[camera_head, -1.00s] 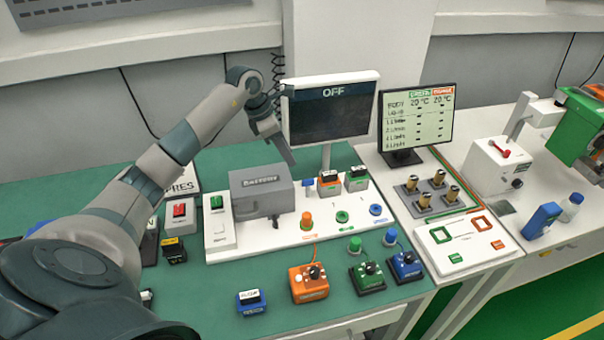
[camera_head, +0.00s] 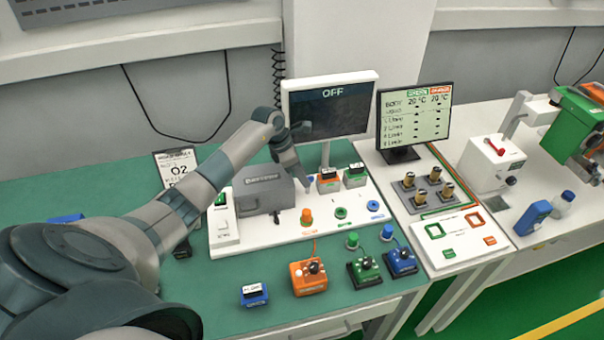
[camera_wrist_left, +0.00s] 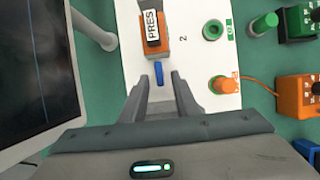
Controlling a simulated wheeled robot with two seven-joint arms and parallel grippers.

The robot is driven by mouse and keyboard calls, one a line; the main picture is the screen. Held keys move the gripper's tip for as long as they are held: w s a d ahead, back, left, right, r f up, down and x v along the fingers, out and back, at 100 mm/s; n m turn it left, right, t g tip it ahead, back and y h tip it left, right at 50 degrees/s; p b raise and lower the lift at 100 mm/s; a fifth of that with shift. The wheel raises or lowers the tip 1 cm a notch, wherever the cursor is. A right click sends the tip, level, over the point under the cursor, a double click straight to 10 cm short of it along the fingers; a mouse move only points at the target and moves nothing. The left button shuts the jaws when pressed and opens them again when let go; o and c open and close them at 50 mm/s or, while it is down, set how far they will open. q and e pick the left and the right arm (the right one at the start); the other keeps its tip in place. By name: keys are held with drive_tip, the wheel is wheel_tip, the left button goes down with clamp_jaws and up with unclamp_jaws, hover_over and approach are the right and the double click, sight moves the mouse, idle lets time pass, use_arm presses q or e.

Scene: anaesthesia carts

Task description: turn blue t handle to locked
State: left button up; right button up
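The blue T handle (camera_wrist_left: 159,73) shows in the left wrist view as a narrow blue bar on the white panel (camera_wrist_left: 190,55), lengthwise up and down the picture. It lies just ahead of and between the fingertips of my left gripper (camera_wrist_left: 162,82). The gripper is open, with a gap on both sides of the handle. In the head view my left gripper (camera_head: 298,190) points down over the white panel, beside the grey battery box, and hides the handle. My right gripper is not in view.
An orange block labelled PRES (camera_wrist_left: 153,35) stands close beyond the handle. The grey battery box (camera_head: 262,190) is left of the gripper, the OFF monitor (camera_head: 328,112) behind it. An orange knob (camera_head: 307,217) stands in front.

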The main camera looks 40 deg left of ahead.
use_arm(q)
clamp_jaws()
